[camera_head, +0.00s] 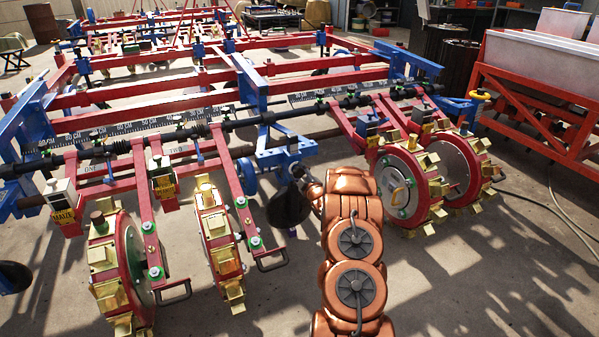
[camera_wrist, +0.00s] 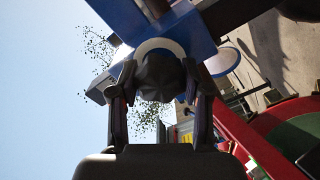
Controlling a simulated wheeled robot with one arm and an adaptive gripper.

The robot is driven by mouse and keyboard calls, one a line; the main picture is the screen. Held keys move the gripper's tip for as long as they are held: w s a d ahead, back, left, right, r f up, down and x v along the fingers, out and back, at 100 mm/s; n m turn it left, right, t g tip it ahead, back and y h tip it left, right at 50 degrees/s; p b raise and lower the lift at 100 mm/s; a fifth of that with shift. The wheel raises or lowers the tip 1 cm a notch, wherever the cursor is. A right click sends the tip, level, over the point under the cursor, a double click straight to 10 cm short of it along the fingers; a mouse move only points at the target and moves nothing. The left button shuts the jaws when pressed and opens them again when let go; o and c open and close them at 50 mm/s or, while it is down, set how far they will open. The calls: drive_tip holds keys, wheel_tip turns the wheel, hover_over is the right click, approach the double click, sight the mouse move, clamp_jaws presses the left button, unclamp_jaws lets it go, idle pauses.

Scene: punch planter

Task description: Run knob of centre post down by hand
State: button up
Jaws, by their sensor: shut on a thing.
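The knob (camera_wrist: 160,76) is dark and rounded, and fills the space between the fingers of my gripper (camera_wrist: 160,88) in the wrist view. My gripper is shut on it, with one finger at each side. A pale ring shows behind the knob, against the blue metal of the centre post (camera_wrist: 148,22). In the head view my gripper (camera_head: 299,174) is at the blue centre post (camera_head: 285,153), at the middle of the planter. The knob is too small and covered to make out there.
Punch wheels with brass-coloured cups stand left (camera_head: 216,240) and right (camera_head: 402,186) of my arm. Red and blue frame bars (camera_head: 150,95) run behind. A red rack (camera_head: 540,115) stands at right. Floor (camera_head: 450,285) is clear in front, with a cable at right.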

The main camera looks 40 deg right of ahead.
drive_tip(key=m+p, duration=0.1)
drive_tip(key=p, duration=0.1)
drive_tip(key=m+p, duration=0.1)
drive_tip(key=p, duration=0.1)
drive_tip(key=shift+r+m, duration=0.35)
drive_tip(key=shift+m, duration=0.05)
drive_tip(key=shift+f+m+p, duration=0.35)
drive_tip(key=shift+m+p, duration=0.45)
drive_tip(key=shift+m, duration=0.2)
drive_tip(key=o, duration=1.2)
drive_tip(key=shift+c, duration=0.2)
drive_tip(key=v, duration=1.2)
